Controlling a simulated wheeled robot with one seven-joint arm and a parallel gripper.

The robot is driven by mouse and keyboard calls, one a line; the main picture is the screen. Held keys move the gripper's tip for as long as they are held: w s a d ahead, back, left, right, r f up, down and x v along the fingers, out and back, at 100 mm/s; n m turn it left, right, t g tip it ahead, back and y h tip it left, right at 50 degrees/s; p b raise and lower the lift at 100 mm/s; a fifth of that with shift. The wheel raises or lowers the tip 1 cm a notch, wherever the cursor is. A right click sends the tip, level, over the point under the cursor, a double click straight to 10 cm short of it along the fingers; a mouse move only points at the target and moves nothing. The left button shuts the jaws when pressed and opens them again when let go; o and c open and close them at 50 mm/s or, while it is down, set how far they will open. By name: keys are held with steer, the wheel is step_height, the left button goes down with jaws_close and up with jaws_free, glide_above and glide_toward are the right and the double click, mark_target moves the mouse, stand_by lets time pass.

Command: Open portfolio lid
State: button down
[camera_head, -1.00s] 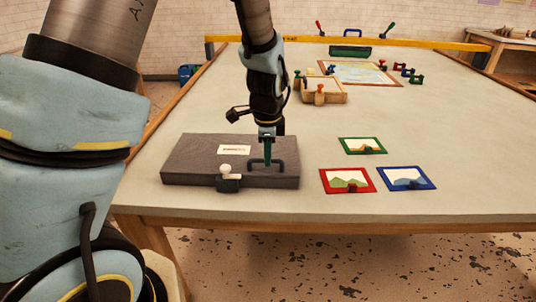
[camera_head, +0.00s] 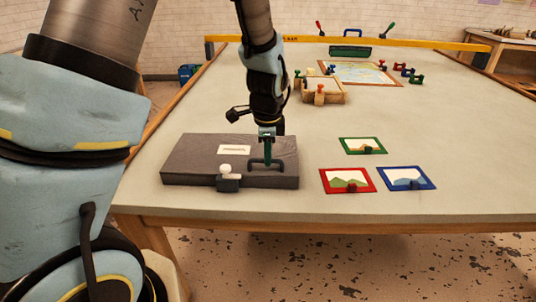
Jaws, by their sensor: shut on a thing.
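The portfolio (camera_head: 195,157) is a flat dark grey case lying on the near left of the table, with its lid down. A pale label (camera_head: 234,150) is on its top. A dark handle (camera_head: 281,162) stands on the lid near the right. A latch with a white knob (camera_head: 226,170) sits at the front edge, left of the handle. My gripper (camera_head: 267,160) points down from above, and its green fingers are shut on the handle. The exact finger contact is small and partly hidden.
Three small framed pictures, green (camera_head: 362,146), red (camera_head: 348,180) and blue (camera_head: 405,179), lie right of the portfolio. A wooden box (camera_head: 320,91) and a framed map (camera_head: 355,73) lie farther back. The table (camera_head: 235,207) is bare around the portfolio's front edge.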

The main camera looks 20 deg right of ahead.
steer(key=shift+r, duration=0.1)
stand_by(0.3)
steer(key=shift+w+r+p, duration=0.2)
steer(key=shift+r+p, duration=0.2)
steer(key=shift+r, duration=0.15)
steer(key=w+d+r+p, duration=0.3)
steer(key=w+r+p, duration=0.2)
steer(key=w+r, duration=0.2)
steer(key=shift+d+r+p, duration=0.15)
steer(key=shift+r+p, duration=0.15)
steer(key=shift+r, duration=1)
steer(key=shift+w, duration=0.1)
steer(key=c, duration=1)
jaws_free()
steer(key=shift+f, duration=0.1)
steer(key=shift+o, duration=0.8)
